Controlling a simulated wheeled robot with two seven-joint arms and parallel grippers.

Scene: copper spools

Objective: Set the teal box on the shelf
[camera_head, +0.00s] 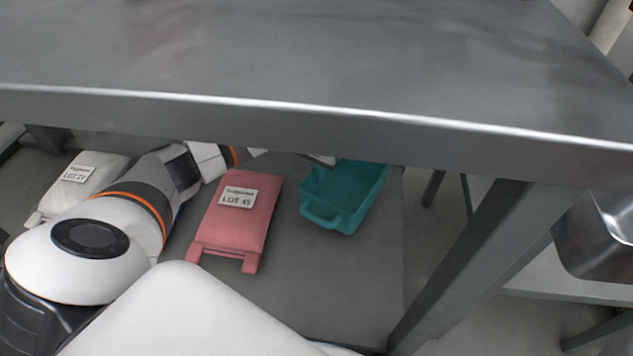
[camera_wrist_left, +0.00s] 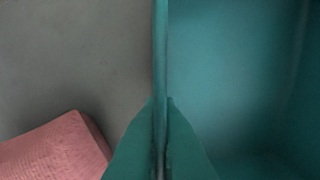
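The teal box (camera_head: 343,200) is an open bin with a loop handle at its near end. It stands on the grey lower surface (camera_head: 330,285) under the metal table, its far part hidden by the tabletop edge. My left gripper (camera_head: 322,159) reaches under the table to the box's far left side. In the left wrist view, the rim of the teal box (camera_wrist_left: 161,45) runs up the middle, its inside at right. My left gripper's fingers (camera_wrist_left: 161,125) lie on both sides of this wall with no clear gap. My right gripper is not in view.
A pink bag (camera_head: 233,218) labelled LOT 45 lies left of the box; its corner shows in the left wrist view (camera_wrist_left: 60,152). A white bag (camera_head: 80,180) lies further left. The bare metal tabletop (camera_head: 300,55) overhangs my arm. A table leg (camera_head: 470,260) stands at right.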

